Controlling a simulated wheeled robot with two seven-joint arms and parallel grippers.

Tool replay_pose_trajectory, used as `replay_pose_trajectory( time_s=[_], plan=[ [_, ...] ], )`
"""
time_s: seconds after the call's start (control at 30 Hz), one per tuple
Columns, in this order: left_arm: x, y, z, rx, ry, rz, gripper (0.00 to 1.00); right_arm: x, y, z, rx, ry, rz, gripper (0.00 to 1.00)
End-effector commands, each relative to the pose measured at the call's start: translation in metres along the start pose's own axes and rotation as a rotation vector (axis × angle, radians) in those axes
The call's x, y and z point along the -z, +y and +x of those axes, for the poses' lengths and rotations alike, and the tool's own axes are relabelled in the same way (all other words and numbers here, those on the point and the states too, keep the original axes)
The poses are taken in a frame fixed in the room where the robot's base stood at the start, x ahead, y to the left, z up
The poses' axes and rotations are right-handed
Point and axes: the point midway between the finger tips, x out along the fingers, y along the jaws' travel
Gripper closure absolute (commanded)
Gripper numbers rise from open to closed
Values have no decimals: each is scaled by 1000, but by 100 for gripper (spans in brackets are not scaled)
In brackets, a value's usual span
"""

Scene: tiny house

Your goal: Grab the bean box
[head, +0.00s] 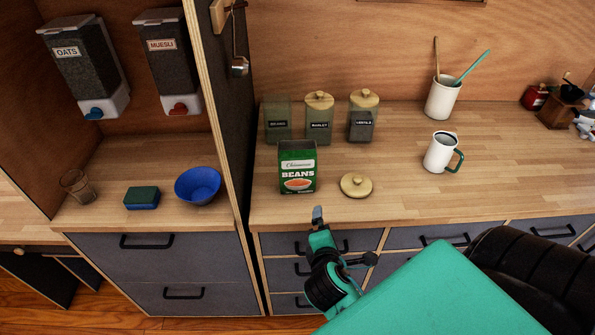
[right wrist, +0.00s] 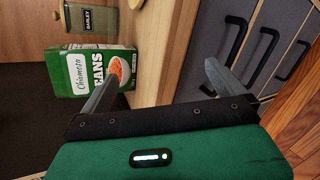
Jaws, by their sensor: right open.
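The bean box (head: 298,170) is a green and white carton labelled "BEANS", upright near the front of the wooden counter. My right gripper (head: 318,213) is at the counter's front edge, in front of and a little right of the box. In the right wrist view the gripper (right wrist: 158,84) has its fingers spread wide with nothing between them. There the box (right wrist: 72,74) lies toward the left, beyond the left finger, which overlaps its edge in the picture. The head view does not show contact. My left gripper is not in view.
A round wooden lid (head: 356,185) lies right of the box. Labelled jars (head: 319,119) stand behind it, one without a lid. A white mug (head: 441,153) stands further right. A partition (head: 217,110) rises at left, with a blue bowl (head: 198,185) beyond it. Drawers (head: 420,238) are below.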

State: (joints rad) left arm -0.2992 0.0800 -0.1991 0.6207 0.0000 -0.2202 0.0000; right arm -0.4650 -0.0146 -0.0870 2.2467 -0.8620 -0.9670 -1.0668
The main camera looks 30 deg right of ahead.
Motion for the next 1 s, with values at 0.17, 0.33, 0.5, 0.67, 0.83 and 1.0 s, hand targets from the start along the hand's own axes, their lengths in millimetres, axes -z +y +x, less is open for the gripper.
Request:
replay_pose_trajectory(
  time_s=[0.17, 0.33, 0.5, 0.67, 0.83, 1.0],
  plan=[
    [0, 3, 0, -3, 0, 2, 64, 9, 40, 12, -219, -138, -560, 0],
    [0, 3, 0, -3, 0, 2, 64, 25, 63, 13, -336, -248, -956, 0],
    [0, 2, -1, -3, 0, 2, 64, 36, 73, 13, -384, -306, -1154, 0],
    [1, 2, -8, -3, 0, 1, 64, 37, 86, 28, -394, -317, -1188, 0],
    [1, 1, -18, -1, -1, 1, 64, 35, 101, 58, -392, -318, -1185, 0],
    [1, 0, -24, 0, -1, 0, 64, 35, 111, 80, -393, -316, -1183, 0]
  ],
)
